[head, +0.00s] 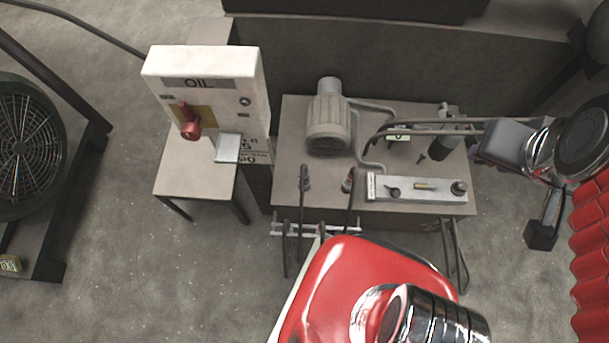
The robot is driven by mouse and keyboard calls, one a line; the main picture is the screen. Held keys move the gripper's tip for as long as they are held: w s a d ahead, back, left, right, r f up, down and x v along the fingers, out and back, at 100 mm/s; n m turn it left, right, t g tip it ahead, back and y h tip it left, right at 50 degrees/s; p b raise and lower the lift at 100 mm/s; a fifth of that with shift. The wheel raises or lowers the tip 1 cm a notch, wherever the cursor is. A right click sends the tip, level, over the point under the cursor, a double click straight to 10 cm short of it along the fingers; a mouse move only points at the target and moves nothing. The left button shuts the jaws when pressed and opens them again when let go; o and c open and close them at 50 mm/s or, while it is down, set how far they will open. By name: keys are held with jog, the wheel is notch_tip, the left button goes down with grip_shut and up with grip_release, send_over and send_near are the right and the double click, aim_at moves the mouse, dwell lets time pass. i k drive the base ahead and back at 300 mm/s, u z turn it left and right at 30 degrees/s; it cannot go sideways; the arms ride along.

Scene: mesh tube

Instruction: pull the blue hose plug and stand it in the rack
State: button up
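No plug shows a clear blue colour in the head view. Two dark hoses with small end fittings stand at the front of the grey bench (420,208): a left hose fitting (305,183) and a right hose fitting (348,183), which looks slightly reddish. Both hoses run down past the front edge.
A grey motor (327,125) and a manifold block (420,189) stand on the bench. A white OIL box (205,95) with a red handle (189,124) stands left. A fan (22,145) is far left. Floor at lower left is clear.

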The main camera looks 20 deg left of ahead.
aim_at(307, 177)
jog(key=k, duration=1.8)
jog(key=u, duration=0.7)
jog(key=i, duration=1.65)
jog(key=u, duration=0.05)
